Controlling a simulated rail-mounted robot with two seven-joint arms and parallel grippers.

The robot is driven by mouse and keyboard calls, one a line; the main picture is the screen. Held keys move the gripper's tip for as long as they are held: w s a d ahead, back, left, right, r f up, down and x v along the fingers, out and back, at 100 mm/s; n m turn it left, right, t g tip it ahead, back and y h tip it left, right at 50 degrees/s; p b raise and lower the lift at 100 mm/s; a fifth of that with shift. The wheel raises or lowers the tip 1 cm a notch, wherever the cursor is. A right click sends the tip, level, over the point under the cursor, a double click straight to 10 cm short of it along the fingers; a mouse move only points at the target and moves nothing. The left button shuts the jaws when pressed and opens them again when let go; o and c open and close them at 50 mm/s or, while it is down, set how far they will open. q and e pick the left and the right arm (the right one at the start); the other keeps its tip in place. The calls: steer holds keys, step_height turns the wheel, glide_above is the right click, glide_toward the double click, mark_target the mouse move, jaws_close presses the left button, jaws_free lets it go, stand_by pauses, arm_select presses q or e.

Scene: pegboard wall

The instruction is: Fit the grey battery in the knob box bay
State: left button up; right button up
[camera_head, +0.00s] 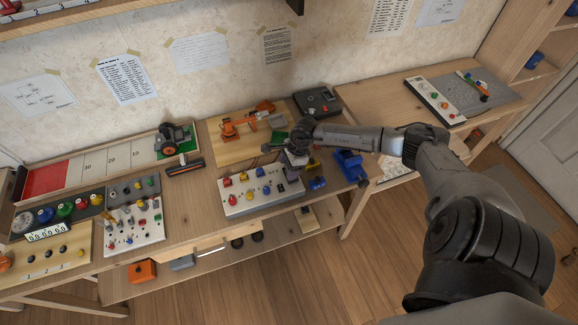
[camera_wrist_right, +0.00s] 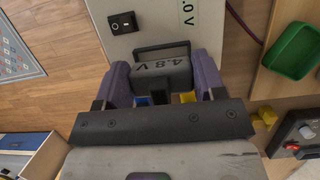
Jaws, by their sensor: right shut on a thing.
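My right gripper (camera_wrist_right: 162,85) is shut on the grey battery (camera_wrist_right: 170,72), marked 4.8 V, in the right wrist view. Just beyond it is a dark-rimmed rectangular opening (camera_wrist_right: 150,51) in a pale box (camera_wrist_right: 147,22) with a black switch and a "V" label. The battery's front edge is close to this opening; I cannot tell whether it touches or enters. In the head view my right gripper (camera_head: 293,154) is over the back right of a white knob panel (camera_head: 240,209) with coloured knobs. The battery is hard to make out there. My left gripper is not in view.
A green tray (camera_wrist_right: 294,46) lies to the right in the wrist view. A blue object (camera_head: 350,164) stands right of the gripper in the head view. An orange toy arm (camera_head: 238,127) on a wooden board is behind. Left of the panel are more control boards (camera_head: 133,222).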

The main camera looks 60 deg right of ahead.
steer(key=shift+f+b, duration=0.3)
steer(key=shift+f+b, duration=0.3)
steer(key=shift+f, duration=0.05)
stand_by(0.5)
stand_by(0.7)
steer(key=shift+f+b, duration=0.45)
steer(key=shift+b, duration=0.05)
steer(key=shift+f, duration=0.15)
